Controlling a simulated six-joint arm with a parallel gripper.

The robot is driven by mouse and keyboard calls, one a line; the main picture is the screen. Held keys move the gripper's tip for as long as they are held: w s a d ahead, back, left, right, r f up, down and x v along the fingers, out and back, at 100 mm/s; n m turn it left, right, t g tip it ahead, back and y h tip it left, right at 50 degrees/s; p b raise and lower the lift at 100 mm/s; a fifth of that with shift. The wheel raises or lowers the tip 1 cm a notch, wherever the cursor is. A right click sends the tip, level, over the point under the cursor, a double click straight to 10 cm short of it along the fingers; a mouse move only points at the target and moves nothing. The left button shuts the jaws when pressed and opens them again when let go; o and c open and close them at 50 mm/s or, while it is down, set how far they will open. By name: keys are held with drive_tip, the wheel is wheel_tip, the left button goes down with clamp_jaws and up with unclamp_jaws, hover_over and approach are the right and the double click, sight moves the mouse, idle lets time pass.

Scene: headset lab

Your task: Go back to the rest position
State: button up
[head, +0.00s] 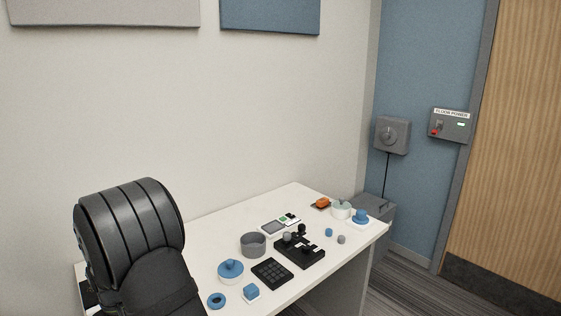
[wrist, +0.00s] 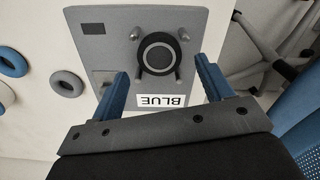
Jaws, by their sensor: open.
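My gripper (wrist: 161,68) shows in the wrist view with its two blue fingers spread apart and nothing between their tips. Beyond the fingers is a grey panel (wrist: 100,40) with a round black part (wrist: 157,54) in the middle and short grey pegs around it. A white label (wrist: 162,101) on the panel reads BLUE, upside down in this view. I cannot tell whether the fingers touch the panel. In the head view my gripper does not show; only a dark part of my arm shows at lower left.
In the wrist view, a blue ring (wrist: 12,62) and a grey ring (wrist: 67,83) lie left of the panel.

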wheel_tip(320, 180, down, 4)
drive_tip(key=shift+r, duration=0.1)
drive_tip(key=r, duration=0.5)
drive_tip(key=shift+w+d+r, duration=0.2)
drive_tip(key=shift+w+d, duration=0.05)
drive_tip(key=shift+d, duration=0.15)
drive_tip(key=w+d+r, duration=0.3)
drive_tip(key=d+r, duration=0.3)
drive_tip(key=d, duration=0.4)
drive_tip(key=w+d+f+n, duration=0.2)
drive_tip(key=w+d+n, duration=0.35)
drive_tip(key=d, duration=0.95)
drive_tip(key=shift+m, duration=0.45)
drive_tip(key=a+f, duration=0.2)
drive_tip(key=a, duration=0.1)
drive_tip(key=w+a+f, duration=0.1)
drive_tip(key=a+f, duration=0.2)
drive_tip(key=a, duration=0.1)
drive_tip(key=a+f, duration=0.2)
drive_tip(key=a, duration=0.2)
drive_tip(key=shift+w+f, duration=0.2)
drive_tip(key=shift+w, duration=0.05)
drive_tip(key=shift+a+f, duration=0.35)
drive_tip(key=shift+f, duration=0.1)
